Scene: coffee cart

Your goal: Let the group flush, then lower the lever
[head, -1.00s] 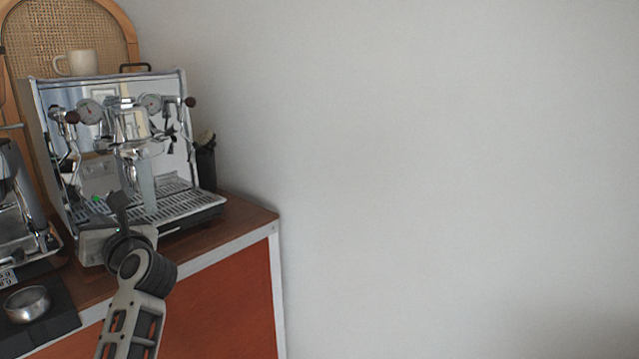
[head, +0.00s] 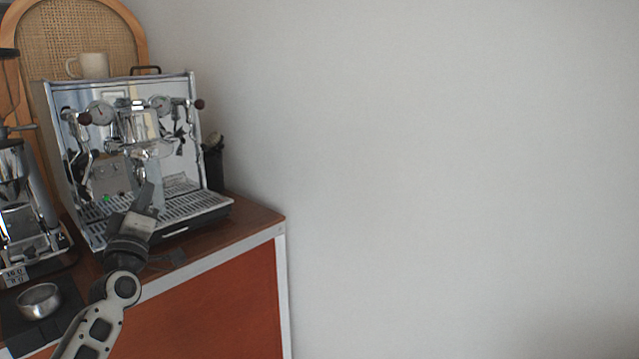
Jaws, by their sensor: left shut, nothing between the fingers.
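The chrome espresso machine (head: 98,165) stands on the wooden counter, facing right and toward me. Its group head (head: 150,149) sticks out from the front, above the drip tray (head: 205,204). A pale vertical streak shows below the group, partly behind my gripper; I cannot tell whether it is running water. A small dark lever (head: 179,132) seems to sit just right of the group, but its position is too small to read. My left gripper (head: 147,192) is shut and empty, in front of the machine below the group. It hides part of the drip tray. My right gripper is out of view.
A grinder (head: 28,225) stands at the left edge. A metal cup (head: 39,300) sits on a dark mat (head: 62,320) at the front left. A white mug (head: 93,65) is on top of the machine. The counter (head: 258,215) ends to the right at a bare wall.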

